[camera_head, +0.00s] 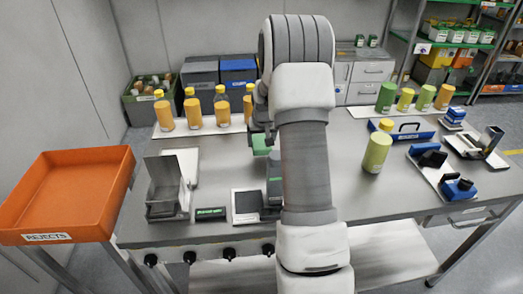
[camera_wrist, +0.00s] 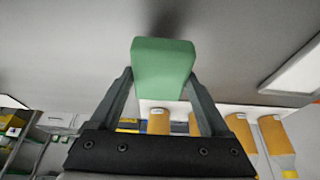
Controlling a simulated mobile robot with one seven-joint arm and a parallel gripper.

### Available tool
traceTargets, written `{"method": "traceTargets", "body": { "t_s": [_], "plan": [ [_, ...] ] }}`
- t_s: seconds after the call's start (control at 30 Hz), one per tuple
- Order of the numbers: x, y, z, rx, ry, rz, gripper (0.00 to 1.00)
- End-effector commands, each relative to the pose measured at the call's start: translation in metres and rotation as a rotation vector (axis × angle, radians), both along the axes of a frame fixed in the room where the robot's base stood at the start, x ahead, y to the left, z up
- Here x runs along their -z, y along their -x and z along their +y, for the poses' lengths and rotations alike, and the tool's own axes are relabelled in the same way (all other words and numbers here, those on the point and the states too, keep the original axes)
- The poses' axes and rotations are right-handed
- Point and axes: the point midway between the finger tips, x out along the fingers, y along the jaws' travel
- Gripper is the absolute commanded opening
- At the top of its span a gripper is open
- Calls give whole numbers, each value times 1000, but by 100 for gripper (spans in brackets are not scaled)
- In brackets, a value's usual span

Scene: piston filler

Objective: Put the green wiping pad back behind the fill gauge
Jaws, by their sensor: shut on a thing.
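The green wiping pad (camera_head: 261,144) is held above the table, left of my arm in the head view. In the wrist view the pad (camera_wrist: 163,68) sits between the two fingers of my gripper (camera_wrist: 162,80), its end reaching past the fingertips over bare grey surface. My gripper (camera_head: 261,131) is shut on it and partly hidden by my arm in the head view. I cannot tell for certain which thing is the fill gauge. A dark grey-green item (camera_head: 274,188) stands below the pad in the picture, partly hidden by my arm.
Orange bottles (camera_head: 193,110) line the back. A yellow-green bottle (camera_head: 376,152) stands right of my arm. An orange rejects bin (camera_head: 60,190) is far left.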

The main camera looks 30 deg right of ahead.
Motion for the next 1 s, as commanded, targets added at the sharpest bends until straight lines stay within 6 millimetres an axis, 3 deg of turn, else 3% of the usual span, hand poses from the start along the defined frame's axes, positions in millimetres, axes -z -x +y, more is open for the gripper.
{"method": "traceTargets", "body": {
  "t_s": [0.3, 0.67, 0.7, 0.8, 1.0],
  "plan": [
    [39, 1, 0, 0, -1, 3, 28],
    [44, 0, 0, 0, 0, 1, 28],
    [42, 1, 0, 0, 0, 1, 85],
    [42, 0, 0, 0, 0, 1, 100],
    [42, 1, 0, 0, 0, 1, 100]
  ]
}}
